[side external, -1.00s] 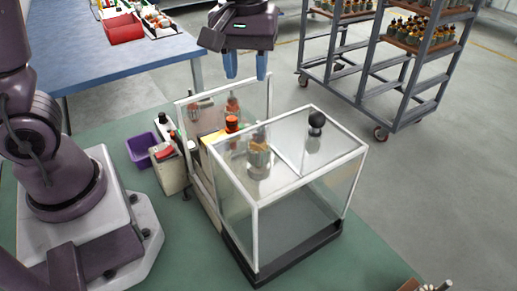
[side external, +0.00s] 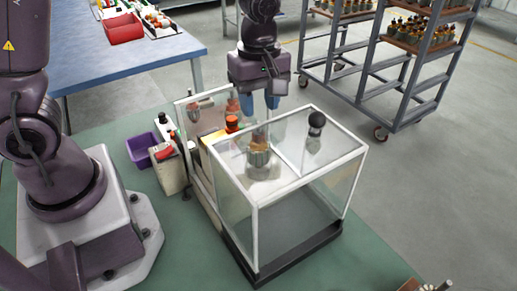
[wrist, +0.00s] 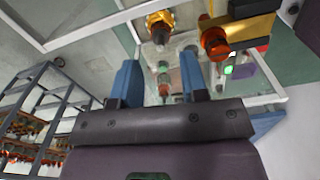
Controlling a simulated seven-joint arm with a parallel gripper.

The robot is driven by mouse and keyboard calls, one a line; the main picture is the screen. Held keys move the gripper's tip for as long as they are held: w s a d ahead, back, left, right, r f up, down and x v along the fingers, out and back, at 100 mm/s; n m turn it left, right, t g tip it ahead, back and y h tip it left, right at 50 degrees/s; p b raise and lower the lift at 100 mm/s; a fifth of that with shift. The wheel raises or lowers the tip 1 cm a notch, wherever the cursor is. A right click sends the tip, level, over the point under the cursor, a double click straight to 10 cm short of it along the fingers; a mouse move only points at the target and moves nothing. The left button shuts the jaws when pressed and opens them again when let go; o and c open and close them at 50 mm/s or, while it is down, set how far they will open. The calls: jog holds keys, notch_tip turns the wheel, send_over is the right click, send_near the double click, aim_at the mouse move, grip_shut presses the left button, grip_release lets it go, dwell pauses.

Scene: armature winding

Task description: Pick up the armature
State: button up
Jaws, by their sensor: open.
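The armature (side external: 259,153), a copper and grey cylinder, stands upright behind the clear panels of the glass-walled box (side external: 305,228). In the wrist view, a yellow and dark part (wrist: 160,22) shows near the top edge; I cannot tell for sure whether it is the armature. My gripper (side external: 259,104) points down above and behind the armature, at the box's back edge. Its two blue fingers are apart. In the wrist view my gripper (wrist: 160,80) shows a gap between the fingers, with small parts visible beyond. I cannot tell whether the fingers touch anything.
An orange-red cap (side external: 232,123) stands close left of the armature. A purple bin (side external: 141,150) and a control box (side external: 170,168) are at left. A wheeled rack (side external: 400,70) stands behind at right.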

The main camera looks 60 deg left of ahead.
aim_at(258, 122)
notch_tip(258, 122, down, 5)
jog(key=shift+a, duration=0.1)
grip_shut()
jog(key=shift+s+f, duration=0.1)
dwell(1.4)
